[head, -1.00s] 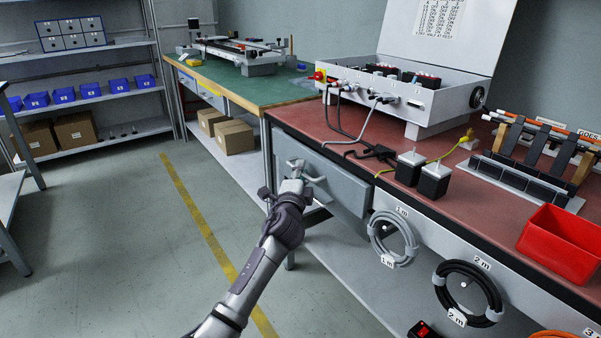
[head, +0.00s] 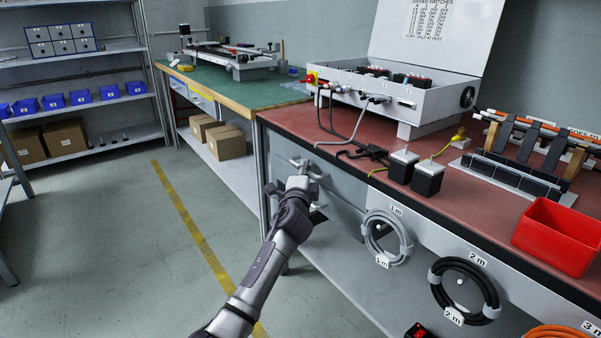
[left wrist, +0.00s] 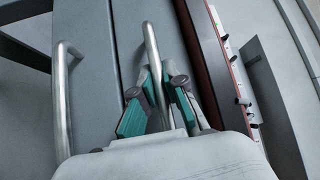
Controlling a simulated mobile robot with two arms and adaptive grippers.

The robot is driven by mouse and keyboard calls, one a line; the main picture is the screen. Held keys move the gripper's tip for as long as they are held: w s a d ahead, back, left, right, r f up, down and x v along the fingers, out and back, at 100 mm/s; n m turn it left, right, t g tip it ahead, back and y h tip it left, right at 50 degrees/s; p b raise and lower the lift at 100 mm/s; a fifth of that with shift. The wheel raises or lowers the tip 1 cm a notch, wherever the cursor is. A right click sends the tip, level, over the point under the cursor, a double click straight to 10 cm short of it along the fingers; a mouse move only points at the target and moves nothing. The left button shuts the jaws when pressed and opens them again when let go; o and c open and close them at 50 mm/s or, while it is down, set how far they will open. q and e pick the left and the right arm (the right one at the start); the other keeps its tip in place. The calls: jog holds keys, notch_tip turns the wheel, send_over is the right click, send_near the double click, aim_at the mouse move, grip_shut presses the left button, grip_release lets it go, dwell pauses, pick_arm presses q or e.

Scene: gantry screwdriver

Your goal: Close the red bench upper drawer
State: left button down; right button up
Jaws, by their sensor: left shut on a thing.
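The red bench (head: 425,185) has a grey upper drawer (head: 344,182) under its left end. The drawer's front sits close under the bench's edge; whether it is flush I cannot tell. My left gripper (head: 303,168) is at the drawer front. In the left wrist view, its teal-padded fingers (left wrist: 155,78) are shut on the upper drawer's bar handle (left wrist: 151,42), one on each side. A second bar handle (left wrist: 62,100) on the drawer below is free, to the left in that view. My right gripper is not in view.
On the bench stand a grey switch box (head: 400,95), two black blocks (head: 428,178) and a red bin (head: 556,236). Cable coils (head: 387,238) hang on the front. A green-topped bench (head: 235,93) adjoins at left. Floor is clear left of my arm.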

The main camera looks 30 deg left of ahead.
pick_arm(q)
jog(key=c, duration=1.2)
grip_release()
jog(key=shift+w+d, duration=0.15)
jog(key=shift+w, duration=0.05)
jog(key=shift+s+f, duration=0.1)
jog(key=v, duration=1.1)
jog(key=shift+s+d, duration=0.2)
jog(key=shift+s, duration=0.2)
